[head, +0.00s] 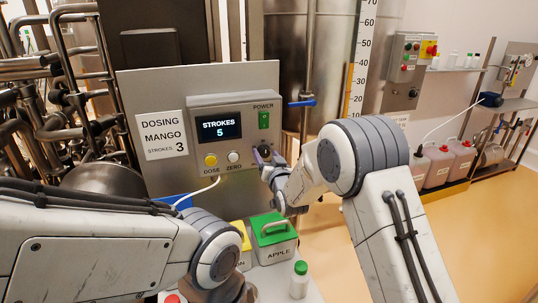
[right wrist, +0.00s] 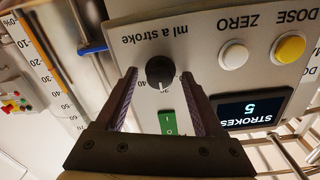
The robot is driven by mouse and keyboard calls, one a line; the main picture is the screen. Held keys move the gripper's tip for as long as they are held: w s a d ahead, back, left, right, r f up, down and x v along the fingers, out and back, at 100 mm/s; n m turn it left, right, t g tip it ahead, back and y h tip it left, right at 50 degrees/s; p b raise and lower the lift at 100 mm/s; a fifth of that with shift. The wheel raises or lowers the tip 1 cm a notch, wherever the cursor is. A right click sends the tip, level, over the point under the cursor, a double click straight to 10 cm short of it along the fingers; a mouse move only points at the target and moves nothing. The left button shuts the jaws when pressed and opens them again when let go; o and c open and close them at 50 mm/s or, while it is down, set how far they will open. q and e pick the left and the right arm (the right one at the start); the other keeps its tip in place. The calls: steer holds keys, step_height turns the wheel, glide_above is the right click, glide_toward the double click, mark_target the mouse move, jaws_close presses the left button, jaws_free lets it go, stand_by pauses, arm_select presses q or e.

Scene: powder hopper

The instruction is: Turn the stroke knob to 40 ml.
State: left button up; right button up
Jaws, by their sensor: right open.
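In the head view the right gripper (head: 267,158) is at the panel's lower right and hides most of the knob. My left arm crosses the lower left; its fingers are not visible.
The display (head: 219,127) reads STROKES 5. A card (head: 162,138) reads DOSING MANGO STROKES 3. The yellow DOSE button (head: 211,160), white ZERO button (head: 233,157) and green power switch (head: 264,120) are near the knob. A green-lidded APPLE box (head: 273,238) and a bottle (head: 299,280) stand below.

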jaws_close()
steer(key=shift+d, duration=0.25)
steer(key=shift+a, duration=0.1)
steer(key=shift+f+m+b, duration=0.15)
steer(key=shift+m+b, duration=0.65)
steer(key=shift+b, duration=0.35)
steer(key=m+b, duration=0.5)
steer(key=b, duration=0.1)
steer(key=m+b, duration=0.2)
steer(key=m, duration=0.1)
steer(key=shift+b, duration=0.3)
steer(key=shift+r+m+g+b, duration=0.2)
steer(key=shift+m+g+b, duration=0.1)
steer(key=shift+m+b, duration=0.65)
steer(key=shift+m, duration=0.25)
